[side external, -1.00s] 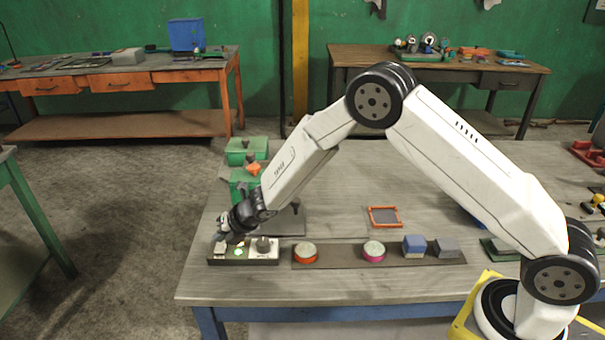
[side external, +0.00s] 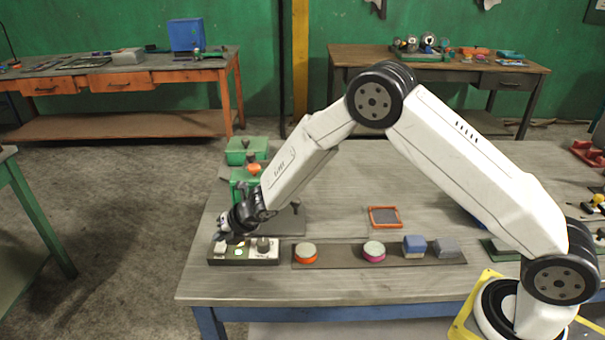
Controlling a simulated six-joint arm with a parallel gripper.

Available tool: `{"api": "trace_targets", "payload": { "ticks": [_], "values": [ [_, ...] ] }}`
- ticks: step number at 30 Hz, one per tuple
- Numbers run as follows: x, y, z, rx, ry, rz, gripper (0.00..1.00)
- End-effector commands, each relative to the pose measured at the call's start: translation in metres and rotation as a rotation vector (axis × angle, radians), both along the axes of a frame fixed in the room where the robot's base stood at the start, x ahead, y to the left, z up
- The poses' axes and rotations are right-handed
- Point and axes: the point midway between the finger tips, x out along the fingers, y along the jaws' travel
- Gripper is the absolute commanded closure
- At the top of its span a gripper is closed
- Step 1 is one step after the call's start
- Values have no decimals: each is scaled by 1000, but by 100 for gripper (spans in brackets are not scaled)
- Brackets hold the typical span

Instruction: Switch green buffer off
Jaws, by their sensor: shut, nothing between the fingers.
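The green buffer (side external: 240,180) stands at the left end of the table, partly hidden behind my arm; it has an orange part on top. A low control box (side external: 243,258) lies at the table's front left. It carries a pale block-like switch (side external: 220,249) at its left, a small lit green lamp (side external: 239,252) in the middle and a dark knob (side external: 263,245) at its right. My gripper (side external: 221,238) is shut and empty, pointing down just above the left part of the box. I cannot tell whether its tips touch the switch.
Right of the box, a dark strip (side external: 335,256) bears an orange-based button, a pink-based button, a blue block and a grey block. An orange-framed tray (side external: 384,217) lies behind it. A green box (side external: 246,150) stands at the back left.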

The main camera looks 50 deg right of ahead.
Motion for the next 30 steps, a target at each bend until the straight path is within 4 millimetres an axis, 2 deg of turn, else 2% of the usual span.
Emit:
{"api": "trace_targets", "payload": {
  "ticks": [30],
  "values": [
    [-1,1,-8,0,-1,1,100]
  ]
}}
